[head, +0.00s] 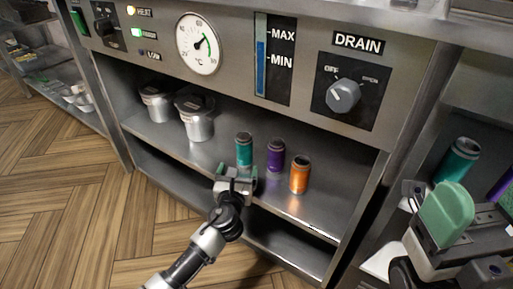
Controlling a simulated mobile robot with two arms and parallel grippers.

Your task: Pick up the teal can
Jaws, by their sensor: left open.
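A teal can (244,150) stands upright on the upper shelf, at the left end of a short row. A purple can (275,157) and an orange can (299,175) stand to its right. My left gripper (237,172) is open just in front of the teal can, at the shelf's front edge. Its fingers cover the can's lower part, and I cannot tell whether they touch it. My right gripper (447,212) is large at the right edge, and its jaw opening is unclear. Another teal can (460,157) shows behind it.
Two metal pots (196,118) with lids stand at the back left of the shelf. A panel with a gauge (198,44) and a drain knob (343,95) overhangs it. A purple object (505,187) is partly visible at the right edge. Shelf room is free right of the orange can.

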